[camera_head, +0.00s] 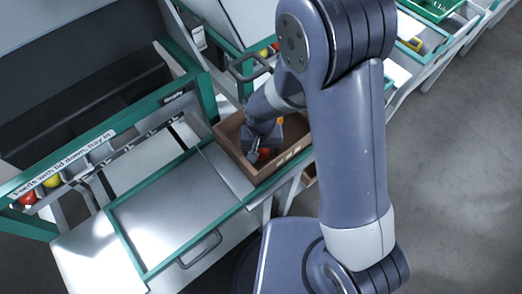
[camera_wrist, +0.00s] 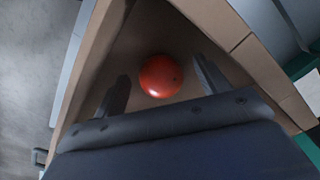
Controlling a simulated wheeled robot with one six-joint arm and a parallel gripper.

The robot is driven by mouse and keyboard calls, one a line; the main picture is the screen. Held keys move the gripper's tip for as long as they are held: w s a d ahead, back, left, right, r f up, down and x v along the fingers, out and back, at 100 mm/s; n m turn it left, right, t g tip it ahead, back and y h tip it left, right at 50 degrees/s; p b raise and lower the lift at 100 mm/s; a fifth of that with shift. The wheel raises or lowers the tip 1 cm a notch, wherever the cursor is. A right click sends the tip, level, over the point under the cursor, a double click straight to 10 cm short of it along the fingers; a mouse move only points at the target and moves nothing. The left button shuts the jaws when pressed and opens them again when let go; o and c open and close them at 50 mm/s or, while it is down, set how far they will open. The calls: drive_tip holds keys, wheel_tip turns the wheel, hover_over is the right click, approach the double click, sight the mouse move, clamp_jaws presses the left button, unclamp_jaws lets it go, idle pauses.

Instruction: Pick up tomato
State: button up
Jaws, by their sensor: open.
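A round red tomato (camera_wrist: 160,76) lies on the floor of a brown crate, near one corner, in the wrist view. My open gripper (camera_wrist: 163,82) has one finger on each side of it, with a visible gap to each finger. In the head view the crate (camera_head: 287,161) sits on the bench, and my gripper (camera_head: 256,151) reaches down into it. My arm hides part of the crate.
The crate walls (camera_wrist: 220,22) rise close around my gripper. To the left is a green-framed tray (camera_head: 180,207) with a handle, and a labelled rail (camera_head: 75,160) with red and yellow balls at its end. The grey floor (camera_head: 455,170) on the right is clear.

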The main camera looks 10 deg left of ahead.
drive_tip(key=shift+f, duration=0.4)
drive_tip(key=c, duration=0.8)
drive_tip(key=shift+r, duration=0.15)
